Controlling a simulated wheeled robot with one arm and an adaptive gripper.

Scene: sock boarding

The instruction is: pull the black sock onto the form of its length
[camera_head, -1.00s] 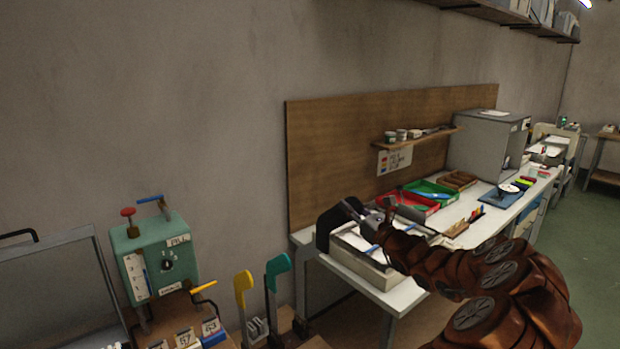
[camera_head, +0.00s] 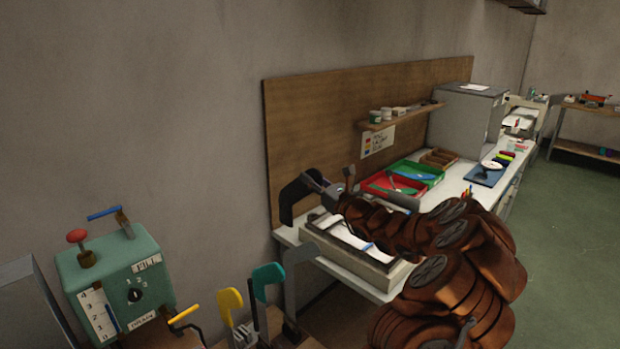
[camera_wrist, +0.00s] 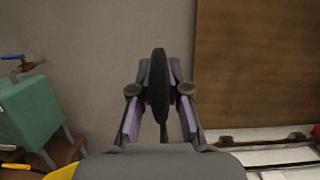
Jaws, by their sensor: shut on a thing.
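The black sock (camera_head: 291,203) hangs from my gripper (camera_head: 312,183), which is shut on it above the left end of the bench. In the wrist view the dark sock (camera_wrist: 158,88) stands upright, pinched between the lilac-padded fingers (camera_wrist: 158,72). Several upright forms stand at the lower middle of the head view: a yellow one (camera_head: 229,302), a teal one (camera_head: 267,276) and a grey one (camera_head: 299,258). The sock is above and behind the grey form and apart from the forms. Its opening cannot be made out.
A shallow tray (camera_head: 388,277) lies on the white bench's near end. Red (camera_head: 377,187) and green (camera_head: 432,178) bins stand farther along. A teal control box (camera_head: 112,262) with taps is at left. A brown board (camera_head: 300,130) backs the bench. Free air lies between sock and forms.

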